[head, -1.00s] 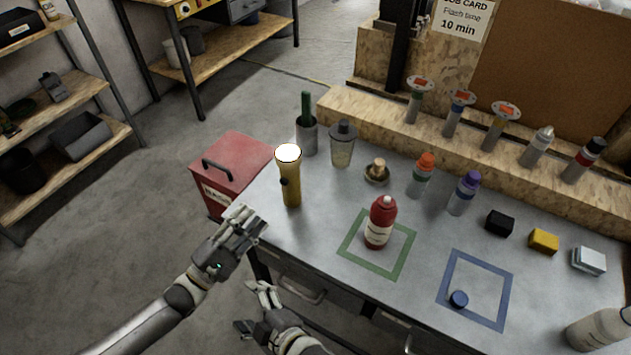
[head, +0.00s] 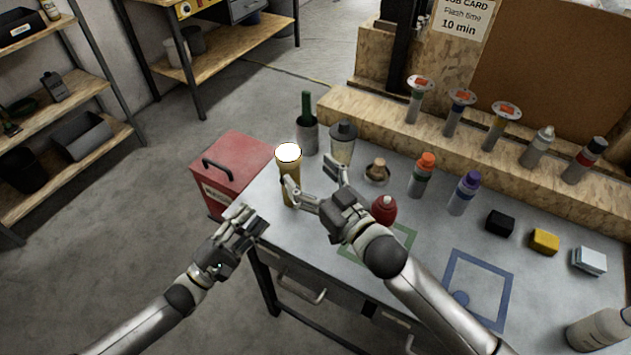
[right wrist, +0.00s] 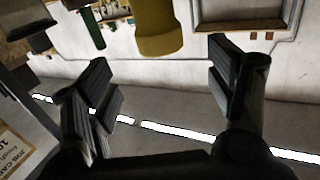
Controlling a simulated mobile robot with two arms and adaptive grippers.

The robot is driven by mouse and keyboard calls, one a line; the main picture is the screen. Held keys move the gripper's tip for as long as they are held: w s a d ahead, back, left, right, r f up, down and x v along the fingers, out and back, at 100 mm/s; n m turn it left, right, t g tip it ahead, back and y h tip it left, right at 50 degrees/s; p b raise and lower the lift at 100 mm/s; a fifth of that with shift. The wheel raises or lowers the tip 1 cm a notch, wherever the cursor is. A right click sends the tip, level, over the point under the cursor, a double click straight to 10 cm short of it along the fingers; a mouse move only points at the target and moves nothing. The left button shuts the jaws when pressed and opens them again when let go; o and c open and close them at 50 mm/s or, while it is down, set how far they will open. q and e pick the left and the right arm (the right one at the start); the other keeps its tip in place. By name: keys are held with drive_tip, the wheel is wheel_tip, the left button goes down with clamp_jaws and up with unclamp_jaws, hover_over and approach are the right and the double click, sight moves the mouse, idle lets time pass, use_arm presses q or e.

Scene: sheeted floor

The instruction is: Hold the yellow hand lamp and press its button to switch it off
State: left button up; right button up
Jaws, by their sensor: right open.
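The yellow hand lamp (head: 289,166) stands upright near the table's left edge, its top glowing bright white. Its lower part and its button are hidden behind a finger of my right gripper in the head view. My right gripper (head: 312,178) is open, with one finger in front of the lamp and the other to its right.
A red bottle (head: 384,209) is partly hidden behind my right arm. A grey canister (head: 343,140) and a cup with a green handle (head: 307,132) stand behind the lamp. A red toolbox (head: 236,168) is to the left. Several bottles stand to the right.

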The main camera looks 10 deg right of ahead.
sight(281, 146)
drive_tip(key=x, duration=0.9)
drive_tip(key=shift+w, duration=0.1)
drive_tip(key=shift+c, duration=0.4)
use_arm(q)
drive_tip(key=shift+c, duration=0.2)
use_arm(e)
drive_tip(key=c, duration=1.1)
use_arm(q)
clamp_jaws()
